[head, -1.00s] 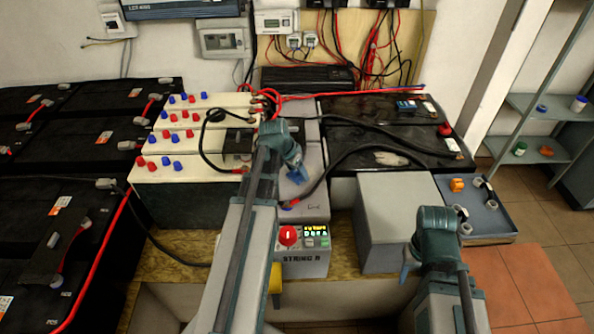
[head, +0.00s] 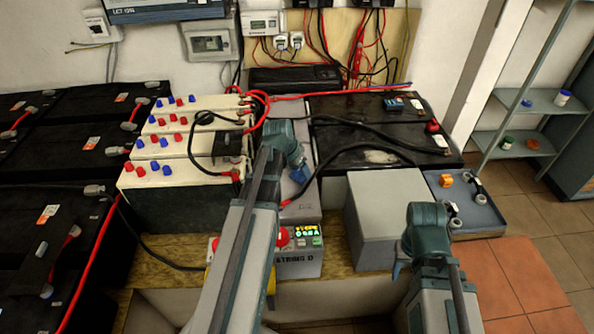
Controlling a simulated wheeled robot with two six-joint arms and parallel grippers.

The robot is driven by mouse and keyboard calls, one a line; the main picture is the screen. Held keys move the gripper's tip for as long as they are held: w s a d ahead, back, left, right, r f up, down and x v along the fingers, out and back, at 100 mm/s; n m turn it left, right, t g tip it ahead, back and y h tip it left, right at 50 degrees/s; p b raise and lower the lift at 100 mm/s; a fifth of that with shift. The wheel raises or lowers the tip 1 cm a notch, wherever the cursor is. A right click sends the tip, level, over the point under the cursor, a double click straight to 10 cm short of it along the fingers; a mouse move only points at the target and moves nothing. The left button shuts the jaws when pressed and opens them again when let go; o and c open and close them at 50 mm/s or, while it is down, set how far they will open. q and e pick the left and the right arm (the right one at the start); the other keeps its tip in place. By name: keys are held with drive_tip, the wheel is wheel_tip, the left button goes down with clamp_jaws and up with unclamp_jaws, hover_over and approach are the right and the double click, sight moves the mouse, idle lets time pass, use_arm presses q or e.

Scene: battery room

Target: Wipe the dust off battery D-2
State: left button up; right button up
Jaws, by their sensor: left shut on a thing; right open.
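A grey battery (head: 304,211) with a small dark label, which seems to read D-2, stands in the middle behind the control box. My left arm hides part of its top. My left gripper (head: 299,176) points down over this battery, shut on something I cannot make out. I cannot tell whether it touches the top. No dust is clear on the visible part of the battery. My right gripper (head: 399,269) is open and empty, low in front of a plain grey box, partly hidden by its own wrist.
A control box (head: 299,263) with a red button and lit display stands in front. White-topped batteries (head: 185,170) with red and blue caps are at left. A black battery (head: 335,149) with a pale patch and cables lies behind right. A blue-grey tray (head: 481,222) is at right.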

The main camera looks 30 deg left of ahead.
sight(289, 170)
use_arm(q)
drive_tip(key=shift+w+d+f, duration=0.1)
drive_tip(key=shift+w+d, duration=0.35)
drive_tip(key=shift+d, duration=0.3)
drive_tip(key=shift+w+d, duration=0.45)
drive_tip(key=shift+d, duration=0.3)
drive_tip(key=shift+w+a, duration=0.4)
drive_tip(key=shift+w, duration=0.35)
drive_tip(key=shift+s, duration=0.1)
drive_tip(key=shift+s+a, duration=0.5)
drive_tip(key=shift+a, duration=0.3)
drive_tip(key=shift+s+a, duration=0.5)
drive_tip(key=shift+a, duration=0.3)
drive_tip(key=shift+a, duration=0.1)
drive_tip(key=shift+s+a, duration=0.5)
drive_tip(key=shift+a, duration=0.25)
drive_tip(key=shift+s+a, duration=0.45)
drive_tip(key=shift+a, duration=0.3)
drive_tip(key=shift+w+a+f, duration=0.1)
drive_tip(key=shift+w+a, duration=0.35)
drive_tip(key=shift+w, duration=0.2)
